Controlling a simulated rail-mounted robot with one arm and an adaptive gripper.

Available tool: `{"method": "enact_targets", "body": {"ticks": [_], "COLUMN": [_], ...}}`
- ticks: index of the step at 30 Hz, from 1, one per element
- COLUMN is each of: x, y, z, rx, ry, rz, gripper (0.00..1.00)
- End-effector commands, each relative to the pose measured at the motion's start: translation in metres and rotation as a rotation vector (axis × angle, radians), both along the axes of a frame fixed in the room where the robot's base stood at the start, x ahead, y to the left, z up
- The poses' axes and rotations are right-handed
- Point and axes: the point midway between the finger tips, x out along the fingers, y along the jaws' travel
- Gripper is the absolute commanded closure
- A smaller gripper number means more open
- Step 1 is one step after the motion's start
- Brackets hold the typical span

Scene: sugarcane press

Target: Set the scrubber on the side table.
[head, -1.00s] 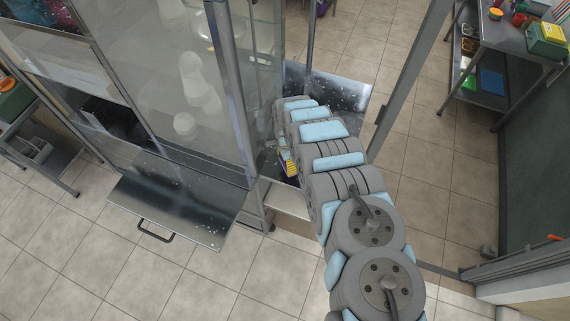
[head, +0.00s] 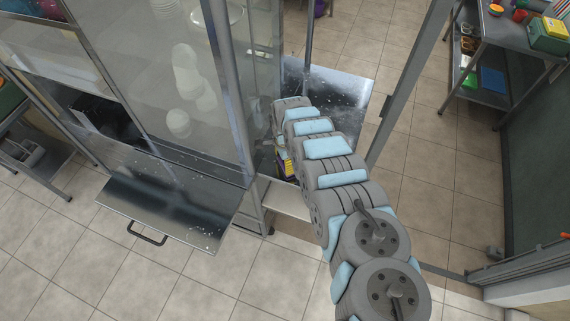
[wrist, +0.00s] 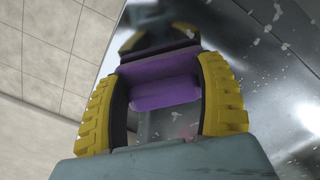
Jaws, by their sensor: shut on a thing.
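The purple scrubber (wrist: 164,92) is between the yellow fingers of my gripper (wrist: 160,72) in the wrist view. The fingers are shut on its two ends. Behind it is a shiny, white-flecked metal surface; whether they touch I cannot tell. In the head view my gripper (head: 285,165) is mostly hidden behind my arm, beside the glass-sided press cabinet, with only a bit of yellow and purple showing. A metal table (head: 507,38) stands at the upper right; I cannot tell if it is the side table.
The glass-sided cabinet (head: 180,70) fills the upper left. A metal flap with a handle (head: 165,205) sticks out at its front, and a flecked metal panel (head: 345,92) on its right side. A metal post (head: 408,85) stands right of my arm. Tiled floor is clear at lower left.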

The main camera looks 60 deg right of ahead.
Motion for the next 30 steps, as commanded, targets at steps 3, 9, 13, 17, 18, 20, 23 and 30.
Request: {"method": "enact_targets", "body": {"ticks": [3, 9, 13, 17, 18, 20, 23, 30], "x": [0.000, 0.000, 0.001, 0.000, 0.000, 0.000, 0.000, 0.001], "y": [0.000, 0.000, 0.000, 0.000, 0.000, 0.000, 0.000, -0.002], "z": [0.000, -0.001, -0.003, -0.003, -0.003, -0.003, -0.002, 0.007], "rx": [0.000, 0.000, 0.000, 0.000, 0.000, 0.000, 0.000, -0.002], "ry": [0.000, 0.000, 0.000, 0.000, 0.000, 0.000, 0.000, 0.000], "rz": [0.000, 0.001, 0.001, 0.001, 0.001, 0.001, 0.001, 0.001], "gripper": [0.65, 0.65, 0.22, 0.00, 0.00, 0.00, 0.00, 0.00]}}
